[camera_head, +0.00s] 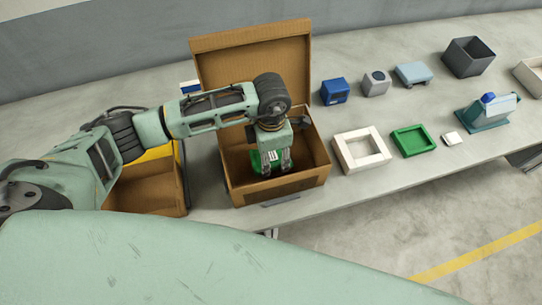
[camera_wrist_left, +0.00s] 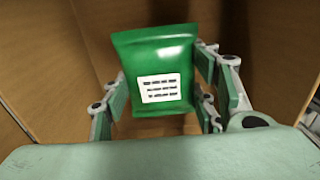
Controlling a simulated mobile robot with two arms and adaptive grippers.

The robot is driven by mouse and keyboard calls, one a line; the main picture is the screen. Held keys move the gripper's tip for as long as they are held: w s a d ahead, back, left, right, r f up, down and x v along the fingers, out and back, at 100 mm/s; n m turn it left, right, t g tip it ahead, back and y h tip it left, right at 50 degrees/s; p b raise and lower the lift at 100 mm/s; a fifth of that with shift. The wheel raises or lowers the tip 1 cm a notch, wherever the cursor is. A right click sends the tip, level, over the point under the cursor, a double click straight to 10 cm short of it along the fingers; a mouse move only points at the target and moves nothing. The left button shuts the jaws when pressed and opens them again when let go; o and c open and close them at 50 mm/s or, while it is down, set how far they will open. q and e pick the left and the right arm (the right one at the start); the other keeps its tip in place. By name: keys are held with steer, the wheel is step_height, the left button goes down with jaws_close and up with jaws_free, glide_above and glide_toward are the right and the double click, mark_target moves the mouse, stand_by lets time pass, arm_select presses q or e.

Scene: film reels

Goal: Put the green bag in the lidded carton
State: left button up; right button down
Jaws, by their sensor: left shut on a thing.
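The green bag (camera_wrist_left: 160,55) has a white label with dark lines. My left gripper (camera_head: 275,164) points down into the open lidded carton and is shut on the bag. In the head view part of the bag (camera_head: 258,166) shows between and beside the fingers. The lidded carton (camera_head: 283,187) is brown cardboard, with its lid (camera_head: 252,58) raised at the back. In the left wrist view the fingers (camera_wrist_left: 163,100) flank the bag, and brown carton walls (camera_wrist_left: 38,60) surround it. Whether the bag touches the carton floor is hidden. My right gripper is not in view.
A second open brown box (camera_head: 148,190) stands to the left, partly behind my arm. A white tray (camera_head: 361,150) and a green tray (camera_head: 413,140) lie right of the carton. Blue, grey and dark boxes stand farther back. The table's front edge runs close to the carton.

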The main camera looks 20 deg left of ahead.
arm_select(q)
step_height(320, 180, down, 2)
steer(key=shift+f, duration=0.3)
steer(key=o, duration=1.3)
